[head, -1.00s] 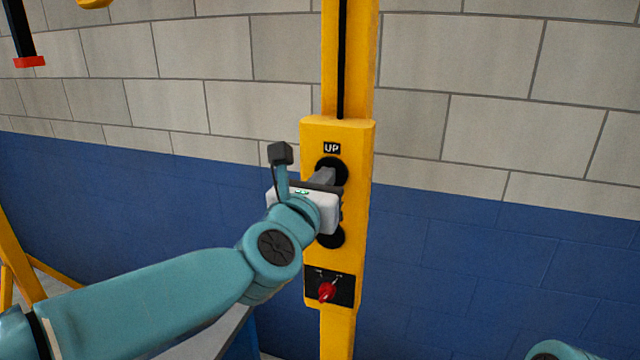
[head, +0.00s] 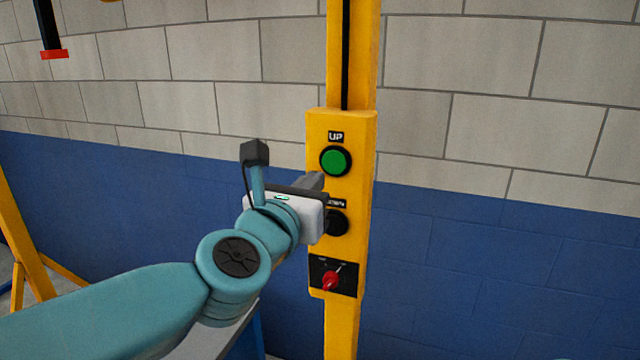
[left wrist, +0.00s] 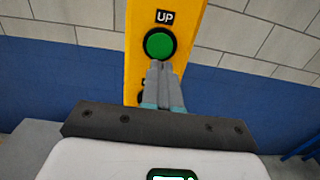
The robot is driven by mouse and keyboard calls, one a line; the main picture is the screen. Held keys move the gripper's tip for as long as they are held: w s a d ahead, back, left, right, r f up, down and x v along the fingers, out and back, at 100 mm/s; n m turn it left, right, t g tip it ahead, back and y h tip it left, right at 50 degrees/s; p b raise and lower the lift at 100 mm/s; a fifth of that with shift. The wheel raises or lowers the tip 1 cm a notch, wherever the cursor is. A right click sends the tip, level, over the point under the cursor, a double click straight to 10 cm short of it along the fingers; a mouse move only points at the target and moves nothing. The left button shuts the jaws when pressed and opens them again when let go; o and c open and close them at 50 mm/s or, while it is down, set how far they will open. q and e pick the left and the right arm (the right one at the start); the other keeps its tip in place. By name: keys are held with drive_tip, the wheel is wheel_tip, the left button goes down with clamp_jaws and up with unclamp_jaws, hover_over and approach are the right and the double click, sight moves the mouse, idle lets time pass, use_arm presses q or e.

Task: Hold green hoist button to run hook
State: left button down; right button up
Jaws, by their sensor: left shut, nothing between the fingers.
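The green button (head: 336,161) sits in a black ring below the UP label on the yellow control box (head: 318,125). It also shows in the left wrist view (left wrist: 159,44), just beyond my fingertips. My left gripper (head: 316,180) is shut and empty, to the lower left of the green button in the head view. The fingers appear apart from the button. A lower dark button (head: 336,222) is partly hidden by my gripper, as is its label. The hook is not clearly in view. My right gripper is not in view.
A red switch (head: 331,281) is at the bottom of the box. A yellow post (head: 352,50) carries the box before a block wall, blue below. A black bar with a red end (head: 54,54) hangs at upper left. Right of the post is clear.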

use_arm(q)
drive_tip(key=v, duration=0.6)
drive_tip(key=shift+f+b, duration=0.1)
drive_tip(key=shift+b, duration=0.2)
drive_tip(key=shift+s, duration=0.1)
drive_tip(key=shift+a, duration=0.1)
